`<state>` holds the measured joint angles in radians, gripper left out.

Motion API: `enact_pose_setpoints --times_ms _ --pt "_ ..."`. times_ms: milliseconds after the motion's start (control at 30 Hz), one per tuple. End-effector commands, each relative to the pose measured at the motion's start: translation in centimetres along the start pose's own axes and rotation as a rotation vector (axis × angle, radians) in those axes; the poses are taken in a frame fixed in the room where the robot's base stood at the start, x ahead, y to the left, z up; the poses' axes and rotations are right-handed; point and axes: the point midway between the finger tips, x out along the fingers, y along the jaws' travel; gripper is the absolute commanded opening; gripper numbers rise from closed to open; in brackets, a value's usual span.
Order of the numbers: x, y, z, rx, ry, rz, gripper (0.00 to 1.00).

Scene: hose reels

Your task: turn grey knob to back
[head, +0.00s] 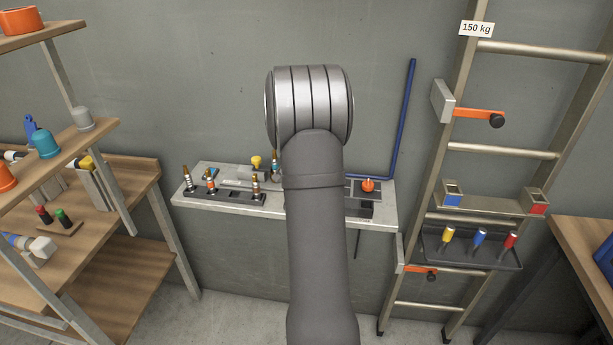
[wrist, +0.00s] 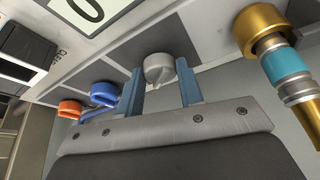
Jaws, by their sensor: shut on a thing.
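The grey knob (wrist: 160,67) is a round dial with a raised ridge, mounted on a dark square of a pale panel in the wrist view. Its ridge points toward the bottom of that picture, slightly left. My gripper (wrist: 160,88) has its two blue fingers on either side of the knob and is shut on it. In the head view the knob and my gripper are hidden behind my arm.
In the wrist view a blue knob (wrist: 100,94) and an orange knob (wrist: 69,108) sit left, and a brass fitting (wrist: 288,70) stands close on the right. In the head view, fittings (head: 210,181) line the bench (head: 381,219), beside a ladder (head: 422,190).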

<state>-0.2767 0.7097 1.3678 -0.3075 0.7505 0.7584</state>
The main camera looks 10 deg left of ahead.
Motion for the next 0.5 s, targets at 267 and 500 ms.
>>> enact_pose_setpoints --times_ms 267,500 --pt "0.10 -0.16 0.17 0.123 -0.004 0.053 0.11" --pt "0.09 -0.17 0.16 0.167 -0.004 0.071 0.11"
